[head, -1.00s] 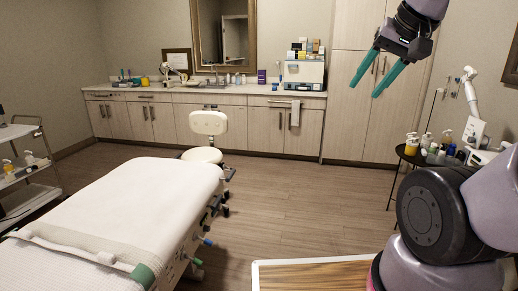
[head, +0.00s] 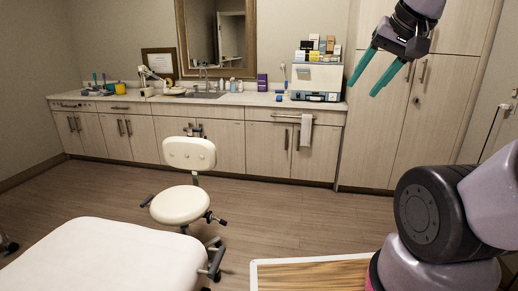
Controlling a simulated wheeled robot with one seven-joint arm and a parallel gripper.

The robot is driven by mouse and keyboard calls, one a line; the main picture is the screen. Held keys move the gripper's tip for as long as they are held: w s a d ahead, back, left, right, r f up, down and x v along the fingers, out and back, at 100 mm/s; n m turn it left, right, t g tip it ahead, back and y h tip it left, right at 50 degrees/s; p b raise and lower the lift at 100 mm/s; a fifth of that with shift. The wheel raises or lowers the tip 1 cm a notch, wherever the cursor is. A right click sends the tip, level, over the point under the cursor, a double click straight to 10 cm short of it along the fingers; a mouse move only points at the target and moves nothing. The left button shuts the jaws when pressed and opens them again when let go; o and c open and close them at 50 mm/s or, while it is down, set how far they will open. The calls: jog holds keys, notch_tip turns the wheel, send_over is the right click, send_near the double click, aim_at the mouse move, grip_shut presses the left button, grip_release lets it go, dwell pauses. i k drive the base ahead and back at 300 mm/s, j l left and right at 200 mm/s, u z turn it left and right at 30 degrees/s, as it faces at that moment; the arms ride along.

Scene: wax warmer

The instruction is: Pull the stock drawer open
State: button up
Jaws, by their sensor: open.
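A long run of pale wood cabinets stands along the back wall, with a row of drawers under the counter. One drawer (head: 272,115) at the right has a bar handle, and a white towel (head: 306,130) hangs near it. Another drawer (head: 125,107) with a handle is at the left, beside a further one (head: 72,106) at the far left. I cannot tell which is the stock drawer. All look closed. My gripper (head: 364,82) is open and empty, raised at the upper right in front of the tall cabinet, well nearer to me than the drawers.
A white stool (head: 180,204) and a treatment bed (head: 95,262) stand at the left and front. The counter (head: 225,98) holds bottles and a white box-shaped appliance (head: 316,80).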

aim_at(325, 118)
jog(key=i, duration=2.05)
jog(key=i+l, duration=0.1)
jog(key=i, duration=1.95)
jog(key=j+u, duration=0.05)
jog(key=j, duration=0.05)
